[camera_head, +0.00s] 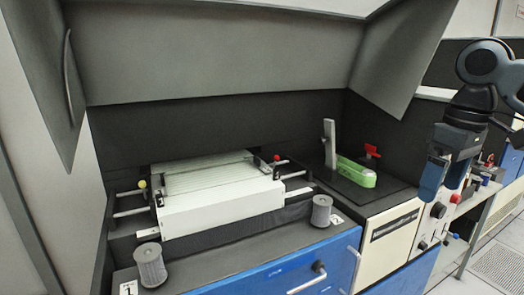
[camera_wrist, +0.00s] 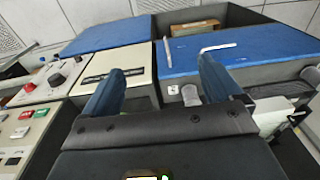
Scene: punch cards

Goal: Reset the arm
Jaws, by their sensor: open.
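My gripper (camera_head: 445,180) hangs at the right in the head view, its blue fingers pointing down beside the cream cabinet front. In the wrist view my gripper (camera_wrist: 158,85) shows two blue fingers set wide apart with nothing between them. It is open and touches nothing that I can see. My dark arm comes in from the upper right of the head view.
A white card machine (camera_head: 220,205) sits in the dark recess, with grey cylinders (camera_head: 150,264) in front. A green device (camera_head: 356,172) stands on the black top to its right. Blue drawers (camera_head: 330,265) lie below. Floor (camera_head: 500,262) shows at lower right.

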